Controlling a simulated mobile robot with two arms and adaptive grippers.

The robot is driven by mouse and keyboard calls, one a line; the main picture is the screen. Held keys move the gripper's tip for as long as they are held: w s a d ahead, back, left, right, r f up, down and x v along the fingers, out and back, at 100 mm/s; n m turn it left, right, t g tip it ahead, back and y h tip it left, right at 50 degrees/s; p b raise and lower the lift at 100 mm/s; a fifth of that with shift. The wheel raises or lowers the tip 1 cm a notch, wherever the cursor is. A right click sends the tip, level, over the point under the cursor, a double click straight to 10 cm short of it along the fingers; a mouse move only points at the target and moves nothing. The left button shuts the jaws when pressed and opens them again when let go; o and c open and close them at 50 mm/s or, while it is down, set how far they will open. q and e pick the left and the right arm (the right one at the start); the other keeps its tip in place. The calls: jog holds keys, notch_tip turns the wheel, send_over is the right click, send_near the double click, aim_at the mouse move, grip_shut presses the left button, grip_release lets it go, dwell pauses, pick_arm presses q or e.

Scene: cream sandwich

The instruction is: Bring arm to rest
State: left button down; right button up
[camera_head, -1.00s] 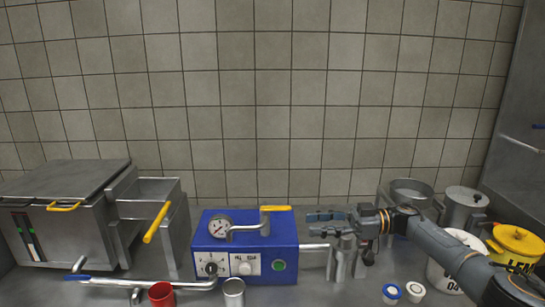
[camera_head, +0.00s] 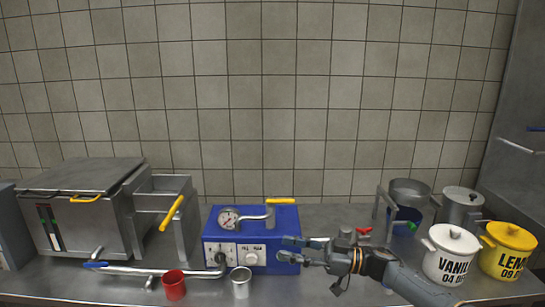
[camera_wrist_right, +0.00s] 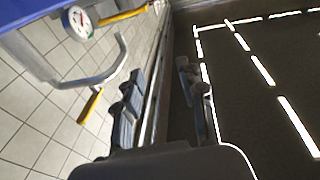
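My right arm comes in from the lower right in the head view. Its gripper (camera_head: 287,249) is open and empty, with its fingers pointing left in front of the right part of the blue machine (camera_head: 285,222). In the right wrist view the two fingers (camera_wrist_right: 158,92) stand apart with nothing between them. The blue machine has a gauge, knobs and a yellow-handled lever. The gauge and lever also show at the upper left of the right wrist view. I cannot tell whether the gripper touches the machine. My left gripper is in neither view.
A red cup (camera_head: 174,285) and a metal cup (camera_head: 240,283) stand at the front of the counter. A steel appliance (camera_head: 85,225) is at left. A white vanilla pot (camera_head: 450,254), a yellow lemon pot (camera_head: 507,250) and metal pots (camera_head: 461,207) stand at right.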

jog(key=s+a+f+m+t+h, duration=0.3)
jog(key=f+m+t+h, duration=0.1)
jog(key=f+m+t, duration=0.2)
jog(key=s+a+f+m+t+h, duration=0.3)
jog(key=f+m+t+h, duration=0.1)
jog(key=f+m+t, duration=0.1)
jog(key=s+d+f+m+g+h, duration=0.35)
jog(key=s+d+f+h, duration=0.5)
jog(key=s+d, duration=0.3)
jog(key=s+d+f+g+h, duration=0.1)
jog(key=s+d+f+g, duration=0.3)
jog(key=s, duration=0.7)
jog(key=s+d+r+g+h, duration=0.1)
jog(key=s+d+g+h, duration=0.15)
jog(key=s+d, duration=0.6)
jog(key=s+a+f+g+y, duration=0.1)
jog(key=s+f, duration=0.1)
jog(key=f, duration=1.1)
jog(key=s+a+f+g, duration=0.1)
jog(key=s+a+f, duration=0.1)
jog(key=f, duration=1.1)
jog(key=s+d+f, duration=0.1)
jog(key=s+f, duration=0.7)
jog(key=s+d+f+g, duration=0.1)
jog(key=s+d+f, duration=0.1)
jog(key=s+f, duration=0.6)
jog(key=shift+s+d+f, duration=0.25)
jog(key=shift+s, duration=0.3)
